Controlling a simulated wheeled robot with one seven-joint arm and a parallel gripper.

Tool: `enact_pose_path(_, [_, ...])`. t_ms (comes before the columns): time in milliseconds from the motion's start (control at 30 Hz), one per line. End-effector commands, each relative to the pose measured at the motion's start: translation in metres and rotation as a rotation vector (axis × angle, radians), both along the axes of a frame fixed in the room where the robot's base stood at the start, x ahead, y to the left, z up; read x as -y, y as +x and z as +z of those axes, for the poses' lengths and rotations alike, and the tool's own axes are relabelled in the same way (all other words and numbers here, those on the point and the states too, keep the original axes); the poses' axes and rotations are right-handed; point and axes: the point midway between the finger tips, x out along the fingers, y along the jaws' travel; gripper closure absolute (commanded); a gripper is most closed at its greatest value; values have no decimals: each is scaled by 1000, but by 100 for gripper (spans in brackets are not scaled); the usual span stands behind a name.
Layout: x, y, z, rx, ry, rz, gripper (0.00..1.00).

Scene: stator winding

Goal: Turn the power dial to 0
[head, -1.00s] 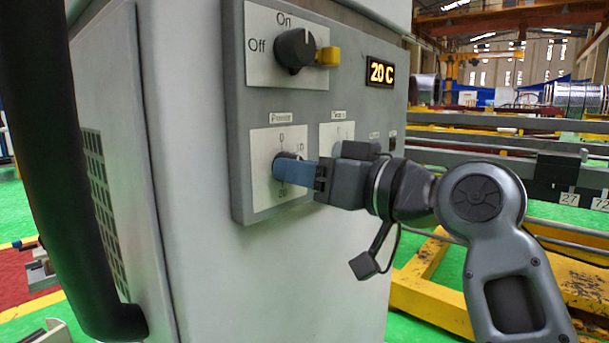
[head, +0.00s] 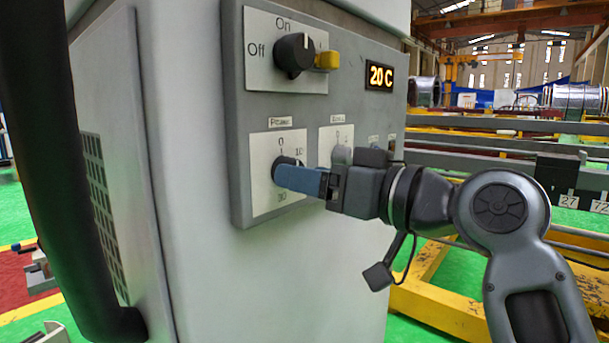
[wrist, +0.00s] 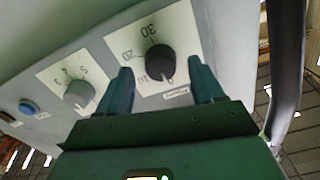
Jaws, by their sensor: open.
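The black power dial (head: 288,162) sits on a white plate under the label on the grey panel, with 0 at the top, 10 to the right and 30 at the bottom. It also shows in the wrist view (wrist: 158,60), upside down, with a small pale mark on its edge close to the 0. My gripper (wrist: 159,67) is open, with one blue finger on each side of the dial and visible gaps between. In the head view my gripper (head: 276,174) covers most of the dial, so contact cannot be judged there.
A second grey dial (head: 341,154) is just right of the power dial, close to my gripper. A dark vertical bar (head: 60,180) stands at the left.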

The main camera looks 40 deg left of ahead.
Motion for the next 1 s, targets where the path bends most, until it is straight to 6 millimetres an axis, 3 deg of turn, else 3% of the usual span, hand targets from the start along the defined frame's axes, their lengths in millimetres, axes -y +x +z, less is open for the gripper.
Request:
enact_pose_path(200, [38, -2, 0, -1, 0, -3, 33])
enact_pose_path(400, [58, -4, 0, 0, -1, -1, 33])
enact_pose_path(1000, [61, -5, -2, -3, 1, -3, 33])
